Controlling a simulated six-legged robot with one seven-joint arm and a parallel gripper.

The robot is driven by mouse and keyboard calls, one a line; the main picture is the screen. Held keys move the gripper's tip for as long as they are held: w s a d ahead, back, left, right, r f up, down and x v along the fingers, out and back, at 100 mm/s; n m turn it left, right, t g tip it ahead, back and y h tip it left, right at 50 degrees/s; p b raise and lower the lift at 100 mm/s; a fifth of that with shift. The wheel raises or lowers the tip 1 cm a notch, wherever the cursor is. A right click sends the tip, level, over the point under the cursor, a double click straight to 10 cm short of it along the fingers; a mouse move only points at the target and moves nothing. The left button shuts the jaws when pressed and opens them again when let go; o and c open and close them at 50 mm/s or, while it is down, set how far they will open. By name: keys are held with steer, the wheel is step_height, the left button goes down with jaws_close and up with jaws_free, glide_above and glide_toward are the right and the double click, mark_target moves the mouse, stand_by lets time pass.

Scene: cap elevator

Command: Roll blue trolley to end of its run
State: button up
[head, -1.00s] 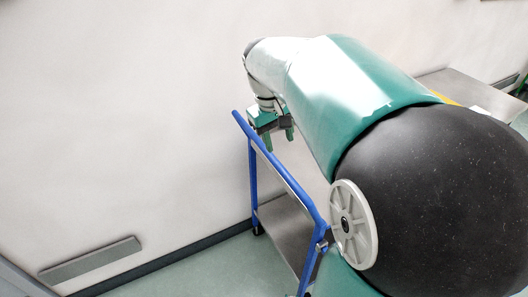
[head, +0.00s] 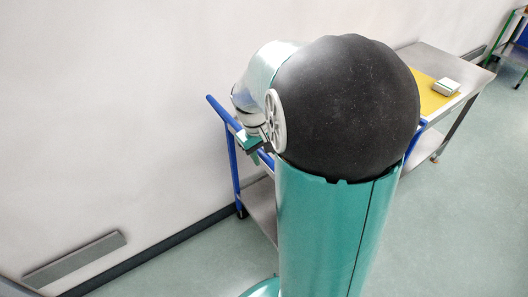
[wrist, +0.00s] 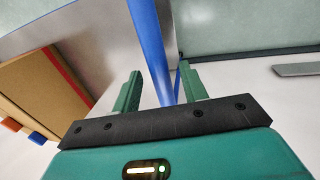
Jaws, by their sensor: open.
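The blue trolley (head: 235,170) stands by the wall, with blue tube posts, a blue top rail and grey metal shelves. My arm hides much of its middle in the head view. My gripper (head: 258,152) is at the trolley's top rail, near its left end, and partly hidden by my arm. In the wrist view my gripper (wrist: 160,88) is open, and a blue tube of the trolley (wrist: 150,45) runs between its two green fingers. I cannot tell whether the fingers touch the tube.
A metal table (head: 425,58) with a yellow mat (head: 428,102) and a small white device (head: 446,86) stands right of the trolley. A grey vent (head: 75,260) is low on the wall.

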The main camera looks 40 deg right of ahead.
jaws_close()
steer(key=shift+w+a, duration=0.1)
steer(key=shift+a, duration=0.05)
stand_by(0.4)
